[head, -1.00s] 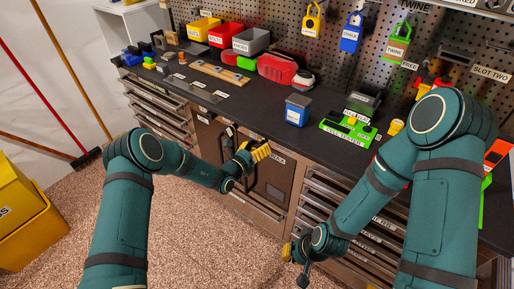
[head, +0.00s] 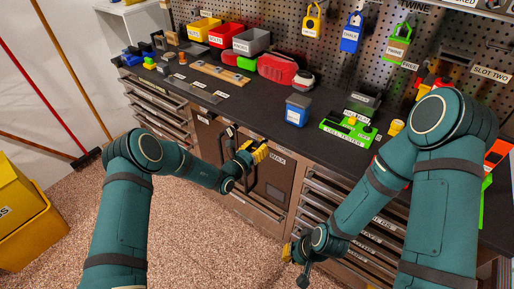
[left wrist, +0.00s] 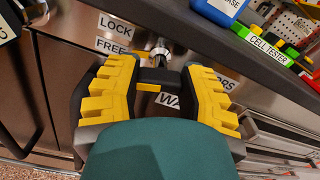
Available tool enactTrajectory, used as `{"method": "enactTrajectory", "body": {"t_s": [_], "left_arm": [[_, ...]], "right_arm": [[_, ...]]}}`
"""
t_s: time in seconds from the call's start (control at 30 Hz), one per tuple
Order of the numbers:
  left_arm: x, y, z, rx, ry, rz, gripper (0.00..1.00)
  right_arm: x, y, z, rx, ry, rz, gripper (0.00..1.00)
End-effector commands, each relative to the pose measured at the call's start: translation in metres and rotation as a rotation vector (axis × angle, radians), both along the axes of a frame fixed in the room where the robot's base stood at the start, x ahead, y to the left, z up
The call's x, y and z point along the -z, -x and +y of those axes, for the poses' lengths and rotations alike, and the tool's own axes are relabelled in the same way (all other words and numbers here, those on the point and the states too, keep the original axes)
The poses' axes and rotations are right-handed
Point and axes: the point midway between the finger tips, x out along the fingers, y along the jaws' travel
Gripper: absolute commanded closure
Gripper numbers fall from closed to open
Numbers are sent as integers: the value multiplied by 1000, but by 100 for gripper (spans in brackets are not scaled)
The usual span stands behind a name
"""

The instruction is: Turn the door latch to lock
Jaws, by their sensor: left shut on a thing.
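The door latch (left wrist: 160,76), a dark bar on a metal spindle, sits between the yellow fingers of my left gripper (left wrist: 160,88) in the left wrist view. The gripper is shut on the bar, and the fingers hide its ends. LOCK (left wrist: 115,26) and FREE (left wrist: 112,45) labels sit on the steel door to the upper left of the latch. In the head view my left gripper (head: 255,154) is at the top of the steel cabinet door (head: 275,193) and hides the latch. My right gripper (head: 294,251) hangs low before the drawers; its jaw state is unclear.
The dark worktop (head: 225,92) overhangs above the door. A blue box (head: 297,110) and a green cell tester (head: 348,131) stand on it. Drawers (head: 326,201) are to the right of the door. The speckled floor (head: 195,235) in front is clear.

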Motion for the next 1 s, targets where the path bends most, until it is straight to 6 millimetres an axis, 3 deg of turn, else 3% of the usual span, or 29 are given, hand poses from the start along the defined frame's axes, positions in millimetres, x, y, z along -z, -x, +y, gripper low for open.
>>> {"method": "enactTrajectory", "body": {"t_s": [0.6, 1.0], "left_arm": [[-1, 0, -1, -1, -423, -311, 95], [-2, 0, -2, -1, -563, -414, 95]], "right_arm": [[1, 0, 0, 0, 0, 1, 100], [2, 1, 0, -2, 0, 2, 100]]}}
